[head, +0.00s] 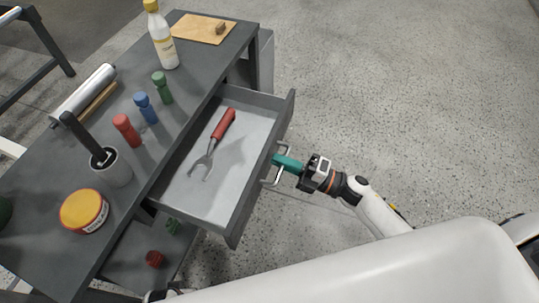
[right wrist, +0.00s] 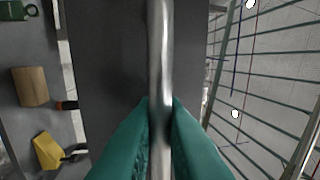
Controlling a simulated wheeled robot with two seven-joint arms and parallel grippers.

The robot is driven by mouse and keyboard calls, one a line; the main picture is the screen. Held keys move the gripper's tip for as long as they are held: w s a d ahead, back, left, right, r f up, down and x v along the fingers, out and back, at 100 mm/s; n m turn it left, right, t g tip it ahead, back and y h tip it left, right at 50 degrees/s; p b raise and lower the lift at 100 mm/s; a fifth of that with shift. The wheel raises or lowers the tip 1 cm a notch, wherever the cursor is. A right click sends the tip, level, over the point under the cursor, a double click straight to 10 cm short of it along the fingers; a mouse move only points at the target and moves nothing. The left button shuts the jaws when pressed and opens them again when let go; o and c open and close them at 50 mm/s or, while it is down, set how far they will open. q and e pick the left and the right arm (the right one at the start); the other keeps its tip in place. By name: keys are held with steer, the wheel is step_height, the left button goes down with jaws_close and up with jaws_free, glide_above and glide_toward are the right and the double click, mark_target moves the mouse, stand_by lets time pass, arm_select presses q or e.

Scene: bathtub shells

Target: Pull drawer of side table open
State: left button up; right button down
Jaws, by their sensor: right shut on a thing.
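The side table (head: 40,165) is dark grey and stands at the left in the head view. Its drawer (head: 228,215) is pulled out and open, with a red-handled fork (head: 222,126) lying inside on the light bottom. My right gripper (head: 278,162) has teal fingers and is at the metal handle (head: 265,178) on the drawer front. In the right wrist view its fingers (right wrist: 160,125) are closed on the handle bar (right wrist: 160,45). My left gripper is not seen in the head view.
On the table top stand a yellow-capped bottle (head: 163,40), red, blue and green shakers (head: 147,108), a yellow tin (head: 84,211) and a board (head: 200,27). A lower shelf (head: 130,262) holds small items. The concrete floor (head: 400,90) at the right is clear.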

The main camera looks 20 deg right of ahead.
steer(key=shift+s+d, duration=0.2)
steer(key=c, duration=1.8)
jaws_free()
steer(key=shift+d, duration=0.1)
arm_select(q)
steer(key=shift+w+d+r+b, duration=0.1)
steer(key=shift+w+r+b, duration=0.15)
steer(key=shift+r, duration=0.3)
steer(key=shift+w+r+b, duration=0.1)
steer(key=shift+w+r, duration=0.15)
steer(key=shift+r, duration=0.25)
arm_select(e)
steer(key=v, duration=1.2)
